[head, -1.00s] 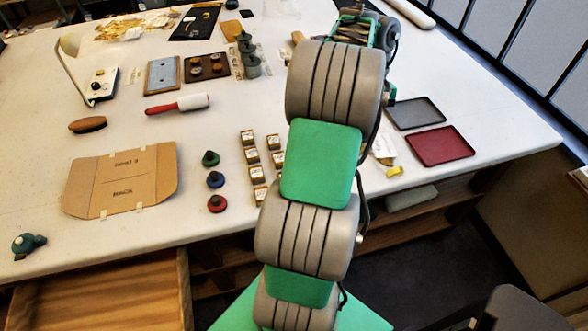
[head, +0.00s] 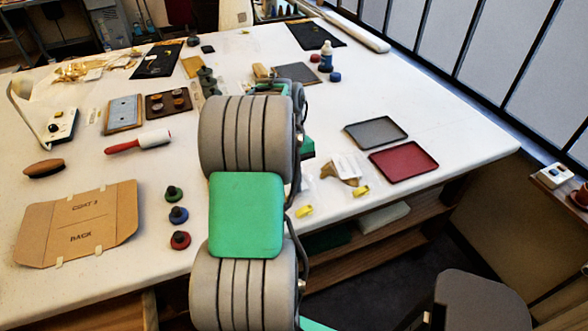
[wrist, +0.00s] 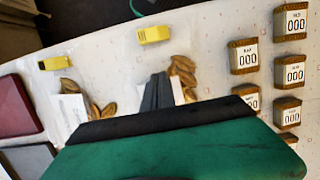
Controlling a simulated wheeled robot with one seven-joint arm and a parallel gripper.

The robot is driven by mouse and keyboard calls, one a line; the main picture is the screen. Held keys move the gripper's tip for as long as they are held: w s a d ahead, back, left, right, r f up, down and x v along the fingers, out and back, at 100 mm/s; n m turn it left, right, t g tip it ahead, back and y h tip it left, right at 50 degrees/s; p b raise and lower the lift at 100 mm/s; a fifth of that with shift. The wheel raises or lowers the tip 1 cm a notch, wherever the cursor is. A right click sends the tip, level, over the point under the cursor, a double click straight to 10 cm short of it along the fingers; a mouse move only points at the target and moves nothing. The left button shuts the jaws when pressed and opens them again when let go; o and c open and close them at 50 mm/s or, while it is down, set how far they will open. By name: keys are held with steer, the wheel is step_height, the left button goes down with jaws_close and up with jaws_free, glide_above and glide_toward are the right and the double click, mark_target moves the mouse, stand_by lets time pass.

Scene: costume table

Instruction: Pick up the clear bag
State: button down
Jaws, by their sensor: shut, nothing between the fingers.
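In the wrist view, two clear bags with white labels, brown pieces and yellow clips lie on the white table. The left bag (wrist: 72,104) is near the trays. The other bag (wrist: 183,78) is at the middle, partly covered by my gripper (wrist: 158,80). Its dark fingers are together with nothing between them, in front of this bag's label; I cannot tell whether they touch it. In the head view, one bag (head: 343,168) shows right of my arm. The other is mostly hidden behind my arm, with its yellow clip (head: 304,210) visible. My gripper is hidden there.
Several small labelled boxes (wrist: 243,56) stand right of the bags in the wrist view. A red tray (head: 404,162) and a grey tray (head: 376,132) lie beyond the bags. The table's front edge is close to the clips. Spools (head: 179,214) stand left of my arm.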

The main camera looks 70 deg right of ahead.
mark_target(303, 205)
steer(key=s+a+p, duration=0.1)
steer(key=s+a, duration=0.1)
steer(key=shift+s+a+r, duration=0.1)
steer(key=shift+s+a, duration=0.35)
steer(key=shift+a, duration=0.1)
steer(key=s+a+p, duration=0.1)
steer(key=s+a, duration=0.2)
steer(key=shift+s+a, duration=0.3)
steer(key=shift+s, duration=0.1)
